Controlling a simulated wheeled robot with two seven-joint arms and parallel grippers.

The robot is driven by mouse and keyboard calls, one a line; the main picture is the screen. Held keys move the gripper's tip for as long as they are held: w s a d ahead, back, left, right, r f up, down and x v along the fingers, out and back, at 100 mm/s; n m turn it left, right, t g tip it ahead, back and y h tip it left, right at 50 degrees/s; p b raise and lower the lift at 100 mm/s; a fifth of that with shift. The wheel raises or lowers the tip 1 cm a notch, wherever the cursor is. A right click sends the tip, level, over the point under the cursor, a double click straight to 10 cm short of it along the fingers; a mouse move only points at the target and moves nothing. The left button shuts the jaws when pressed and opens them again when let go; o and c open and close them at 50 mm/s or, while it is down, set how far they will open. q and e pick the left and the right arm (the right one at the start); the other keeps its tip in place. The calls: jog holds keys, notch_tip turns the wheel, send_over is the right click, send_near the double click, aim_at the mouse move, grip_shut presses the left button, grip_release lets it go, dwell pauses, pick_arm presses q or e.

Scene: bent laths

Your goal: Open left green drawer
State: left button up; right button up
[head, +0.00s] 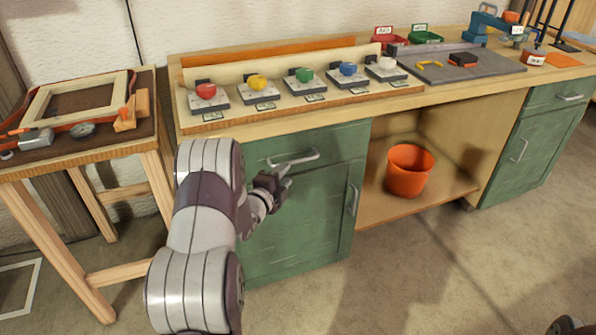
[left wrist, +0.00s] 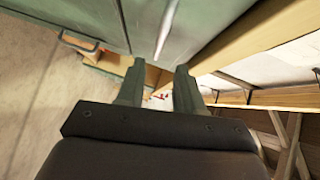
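The left green drawer (head: 335,142) is at the top of the left green cabinet under the workbench. Its front looks flush with the cabinet, so it appears shut. Its silver bar handle (head: 295,160) runs across the front. My left gripper (head: 284,178) is just below and in front of this handle. In the left wrist view my left gripper (left wrist: 160,66) has its two fingers apart with nothing between them. The pale handle bar (left wrist: 165,30) lies just beyond the fingertips; contact cannot be made out. A dark piece at the head view's bottom right corner may belong to my right arm.
Below the drawer is a green door (head: 310,215) with an upright handle (head: 353,199). An orange bucket (head: 409,171) stands in the open bay. Several coloured buttons (head: 258,84) line the benchtop. A small wooden table (head: 90,150) stands left. The floor in front is clear.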

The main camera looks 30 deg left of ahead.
aim_at(298, 160)
pick_arm(q)
jog(key=w, duration=0.3)
jog(key=w+f, duration=0.1)
jog(key=w, duration=0.2)
jog(key=w+b, duration=0.1)
jog(key=w, duration=0.2)
jog(key=shift+w+a+f, duration=0.25)
jog(key=shift+a+f, duration=0.05)
jog(key=shift+a, duration=0.05)
jog(key=shift+c, duration=0.3)
grip_shut()
